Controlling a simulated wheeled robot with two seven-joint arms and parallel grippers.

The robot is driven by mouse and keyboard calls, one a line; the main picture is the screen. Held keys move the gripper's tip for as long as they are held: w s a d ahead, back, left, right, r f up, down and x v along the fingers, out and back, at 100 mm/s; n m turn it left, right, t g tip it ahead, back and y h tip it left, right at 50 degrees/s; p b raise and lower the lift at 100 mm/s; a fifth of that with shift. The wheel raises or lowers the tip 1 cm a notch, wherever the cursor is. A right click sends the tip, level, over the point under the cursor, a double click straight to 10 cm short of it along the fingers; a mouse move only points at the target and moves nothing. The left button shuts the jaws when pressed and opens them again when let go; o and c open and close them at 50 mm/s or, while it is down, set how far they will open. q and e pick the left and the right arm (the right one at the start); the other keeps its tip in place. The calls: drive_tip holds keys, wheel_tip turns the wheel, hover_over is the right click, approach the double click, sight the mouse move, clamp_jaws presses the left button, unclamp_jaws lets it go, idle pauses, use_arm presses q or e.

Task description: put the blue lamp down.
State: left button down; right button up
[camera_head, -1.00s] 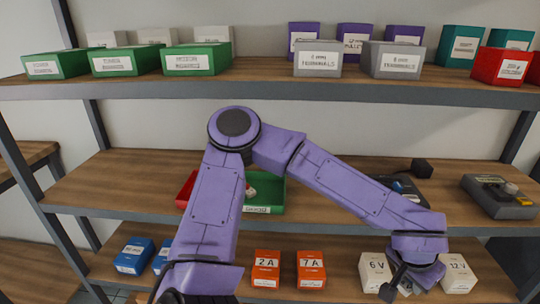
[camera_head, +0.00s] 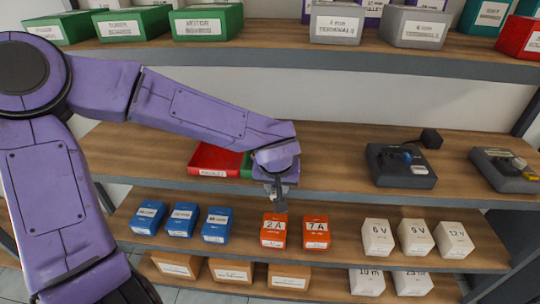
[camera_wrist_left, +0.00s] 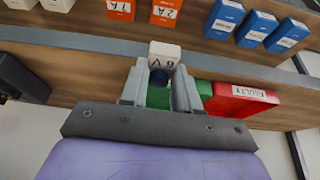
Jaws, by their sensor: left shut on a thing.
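The blue lamp (camera_wrist_left: 158,77) shows as a small round blue part between the fingers of my left gripper (camera_wrist_left: 160,92) in the left wrist view. A white block marked 6 V (camera_wrist_left: 164,54) is at the fingertips, next to the blue part; I cannot tell whether they are joined. The fingers are shut on the lamp. In the head view my left gripper (camera_head: 277,198) hangs in front of the middle shelf, over the 2 A box, and the lamp is not distinguishable there. My right gripper is not in view.
A red bin (camera_head: 214,160) labelled FAULTY and a mostly hidden green bin (camera_head: 246,166) stand behind the gripper. Dark devices (camera_head: 402,172) stand right. Blue boxes (camera_head: 182,220), orange boxes (camera_head: 273,236) and white boxes (camera_head: 377,244) line the shelf below. Middle shelf is bare between bins and devices.

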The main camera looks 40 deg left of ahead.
use_arm(q)
drive_tip(key=w+a+p, duration=0.1)
drive_tip(key=w+a, duration=0.2)
drive_tip(key=w, duration=0.2)
drive_tip(key=w+a+p, duration=0.1)
drive_tip(key=w+a, duration=0.1)
drive_tip(key=w, duration=0.2)
drive_tip(key=w+a+p, duration=0.1)
drive_tip(key=w+a, duration=0.2)
drive_tip(key=w, duration=0.2)
drive_tip(key=shift+w+a+f+p, duration=0.1)
drive_tip(key=shift+w+a+p, duration=0.2)
drive_tip(key=shift+p, duration=0.05)
drive_tip(key=shift+w+a+f, duration=0.1)
drive_tip(key=shift+w+f, duration=0.1)
drive_tip(key=shift+f, duration=1.6)
drive_tip(key=shift+f+p, duration=0.1)
drive_tip(key=shift+p, duration=0.2)
drive_tip(key=c, duration=1.1)
unclamp_jaws()
